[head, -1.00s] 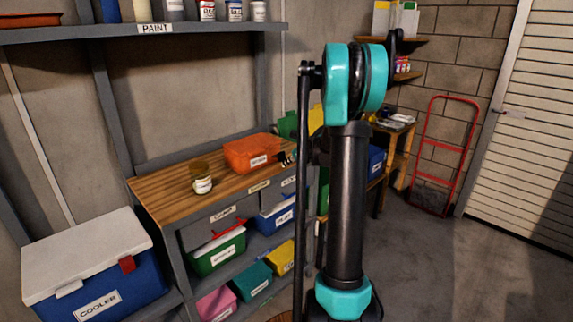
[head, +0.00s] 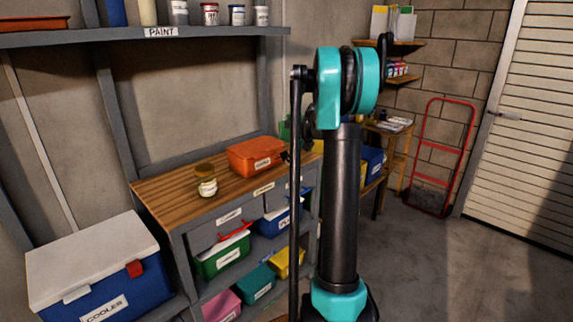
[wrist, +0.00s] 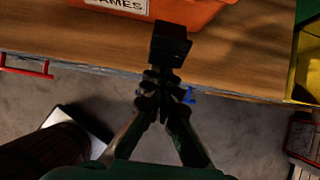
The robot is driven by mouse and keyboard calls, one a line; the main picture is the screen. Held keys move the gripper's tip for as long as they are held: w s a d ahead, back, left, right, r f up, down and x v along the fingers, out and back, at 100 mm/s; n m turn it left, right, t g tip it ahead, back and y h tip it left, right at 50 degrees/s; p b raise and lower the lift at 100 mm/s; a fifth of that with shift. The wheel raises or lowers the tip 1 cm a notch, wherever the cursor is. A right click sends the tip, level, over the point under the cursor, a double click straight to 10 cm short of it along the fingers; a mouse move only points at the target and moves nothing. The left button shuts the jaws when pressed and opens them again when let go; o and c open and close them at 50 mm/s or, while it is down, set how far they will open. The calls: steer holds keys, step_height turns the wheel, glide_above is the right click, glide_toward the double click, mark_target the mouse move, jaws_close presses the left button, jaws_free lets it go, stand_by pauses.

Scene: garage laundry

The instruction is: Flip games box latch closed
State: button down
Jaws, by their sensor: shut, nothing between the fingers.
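The games box is an orange box (head: 256,153) on the wooden workbench (head: 222,187) in the head view. In the wrist view the box (wrist: 178,12) is cut off by the top edge, and part of its white label reads "AMES". My gripper (wrist: 170,45) is shut and empty, with its dark fingertips over the bench's front part, just in front of the box and overlapping its lower edge in the picture. I cannot tell whether they touch it. In the head view my arm hides most of the gripper beside the box's right end. I cannot make out the latch.
An open jar (head: 207,185) stands left of the box. Shelves below hold several labelled bins, including a green one (head: 222,257). A cooler (head: 97,270) is at lower left. A yellow bin (wrist: 306,65) is right in the wrist view.

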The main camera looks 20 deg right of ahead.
mark_target(285, 155)
steer(key=r+g, duration=0.1)
steer(key=w+r+g+h, duration=0.1)
steer(key=a+r+g+h, duration=0.1)
steer(key=g, duration=0.1)
steer(key=shift+w, duration=0.25)
steer(key=shift+w+r, duration=0.25)
steer(key=shift+r, duration=0.2)
steer(key=shift+w+a+r, duration=0.2)
steer(key=shift+w+a, duration=0.05)
steer(key=shift+w, duration=0.1)
steer(key=shift+r, duration=0.8)
